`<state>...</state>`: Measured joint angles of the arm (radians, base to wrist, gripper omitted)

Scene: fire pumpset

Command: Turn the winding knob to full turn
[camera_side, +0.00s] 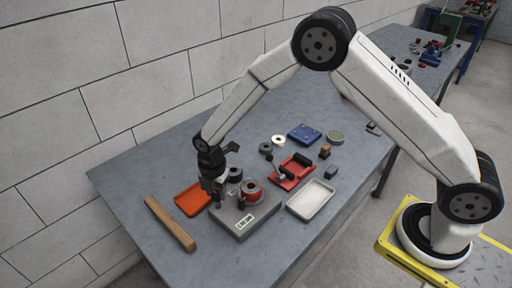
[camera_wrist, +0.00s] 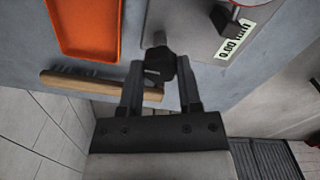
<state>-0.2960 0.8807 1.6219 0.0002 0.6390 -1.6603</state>
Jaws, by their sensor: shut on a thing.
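The winding device is a grey plate (camera_side: 233,228) with a red spool (camera_side: 250,194) and a dark spool (camera_side: 235,174), seen in the side view. The plate (camera_wrist: 188,22) also shows in the wrist view, with a label (camera_wrist: 235,38) that reads 0.00. The black winding knob (camera_wrist: 158,64) is at the plate's edge. My gripper (camera_wrist: 160,78) is shut on the knob, with one finger on each side of it. In the side view my gripper (camera_side: 215,192) points down at the plate's left part, and the knob cannot be made out there.
A wooden bar (camera_side: 170,224) lies to the left. A white tray (camera_side: 311,200) and a red tray (camera_side: 291,172) with black parts are to the right. The front left of the table is clear.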

